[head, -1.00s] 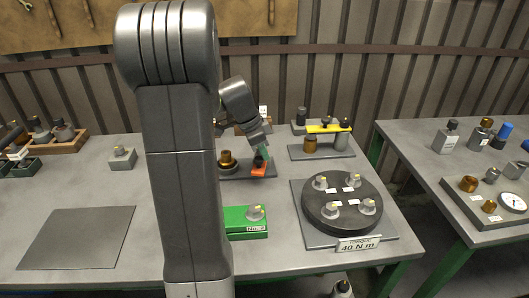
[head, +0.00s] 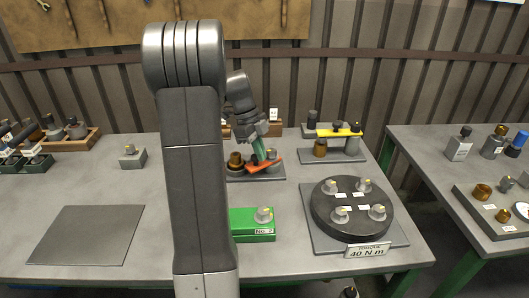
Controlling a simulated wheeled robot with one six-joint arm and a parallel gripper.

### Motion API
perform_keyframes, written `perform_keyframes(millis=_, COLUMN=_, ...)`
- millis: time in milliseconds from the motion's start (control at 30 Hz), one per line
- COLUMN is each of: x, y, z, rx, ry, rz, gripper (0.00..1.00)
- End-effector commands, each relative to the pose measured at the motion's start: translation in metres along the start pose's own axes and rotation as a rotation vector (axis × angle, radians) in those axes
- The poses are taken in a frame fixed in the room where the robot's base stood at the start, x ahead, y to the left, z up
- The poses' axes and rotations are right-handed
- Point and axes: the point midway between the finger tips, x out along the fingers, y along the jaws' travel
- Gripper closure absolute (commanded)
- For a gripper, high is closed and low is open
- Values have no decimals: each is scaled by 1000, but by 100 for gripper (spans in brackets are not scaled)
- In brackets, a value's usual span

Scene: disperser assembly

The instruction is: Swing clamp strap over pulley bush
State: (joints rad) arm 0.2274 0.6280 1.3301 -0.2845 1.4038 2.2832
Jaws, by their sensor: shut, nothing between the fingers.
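A brass-coloured pulley bush (head: 236,160) stands upright on a dark fixture plate (head: 238,178) at the back middle of the table. An orange-red clamp strap (head: 264,166) lies over the same plate, to the right of the bush, slanting from lower left to upper right. I cannot tell whether its left end touches the bush. My gripper (head: 259,155), with greenish fingers, is shut and empty. It points down at the strap from above; contact between them is too small to tell. My arm hides the plate's left part.
A second fixture with a yellow strap (head: 340,133) stands to the right. In front are a green block (head: 252,225) and a round dark turntable (head: 351,208) with several knobbed parts. A flat grey plate (head: 88,235) lies at the left, with clear tabletop around it.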

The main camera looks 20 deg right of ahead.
Motion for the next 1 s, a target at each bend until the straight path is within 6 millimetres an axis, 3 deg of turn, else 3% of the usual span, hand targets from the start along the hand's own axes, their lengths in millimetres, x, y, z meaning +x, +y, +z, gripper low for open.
perform_keyframes(millis=400, x=-7, y=-6, z=18, rx=-7, ry=-1, rz=-3, gripper=100)
perform_keyframes(millis=1000, x=-9, y=-12, z=25, rx=-8, ry=-1, rz=-3, gripper=100)
